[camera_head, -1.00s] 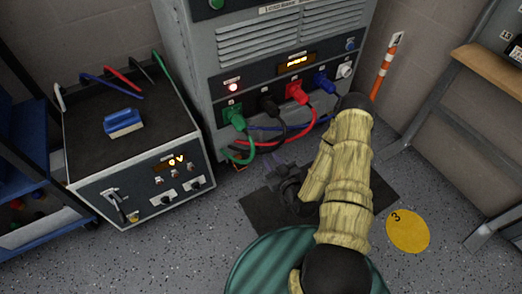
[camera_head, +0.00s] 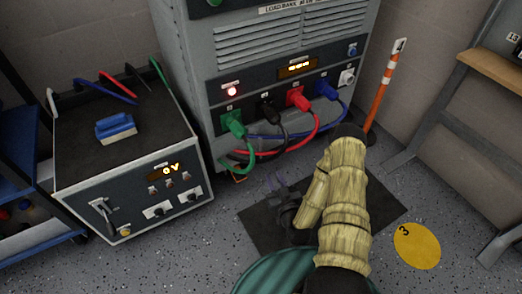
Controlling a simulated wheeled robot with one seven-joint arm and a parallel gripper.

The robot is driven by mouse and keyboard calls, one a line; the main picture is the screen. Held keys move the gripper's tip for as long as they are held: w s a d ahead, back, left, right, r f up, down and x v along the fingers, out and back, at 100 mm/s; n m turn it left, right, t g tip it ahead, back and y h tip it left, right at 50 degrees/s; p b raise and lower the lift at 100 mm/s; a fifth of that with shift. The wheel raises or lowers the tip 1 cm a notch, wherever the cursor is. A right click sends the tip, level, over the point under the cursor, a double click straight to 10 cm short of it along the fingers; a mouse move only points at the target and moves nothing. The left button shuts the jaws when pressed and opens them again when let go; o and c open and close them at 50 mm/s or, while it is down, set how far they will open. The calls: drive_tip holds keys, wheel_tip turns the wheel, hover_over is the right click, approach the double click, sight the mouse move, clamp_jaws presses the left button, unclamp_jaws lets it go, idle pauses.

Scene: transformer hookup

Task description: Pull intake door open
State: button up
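The grey load bank cabinet (camera_head: 283,40) stands at the back, with louvred vents on its upper front. No part that I can clearly pick out as the intake door shows. The cabinet's low front is partly covered by hanging cables and my arm. My gripper (camera_head: 277,182) is low in front of the cabinet, above a dark floor mat (camera_head: 262,225), and appears apart from the cabinet. Its fingers are small and dark against the mat, so I cannot tell whether they are open or shut.
Green, black, red and blue plugs (camera_head: 296,98) sit in the cabinet's sockets, their cables looping low. A test box (camera_head: 130,190) with a blue-topped brush (camera_head: 115,127) stands left. An orange-white post (camera_head: 383,85) and bench (camera_head: 492,68) are right. A yellow floor disc (camera_head: 417,246) lies front right.

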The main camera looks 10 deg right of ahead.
sight(261, 155)
drive_tip(key=w+b, duration=0.2)
drive_tip(key=w, duration=0.3)
drive_tip(key=w+a+b, duration=0.1)
drive_tip(key=w+b, duration=0.1)
drive_tip(key=w, duration=0.3)
drive_tip(key=w+b, duration=0.2)
drive_tip(key=w, duration=0.3)
drive_tip(key=shift+a, duration=0.4)
clamp_jaws()
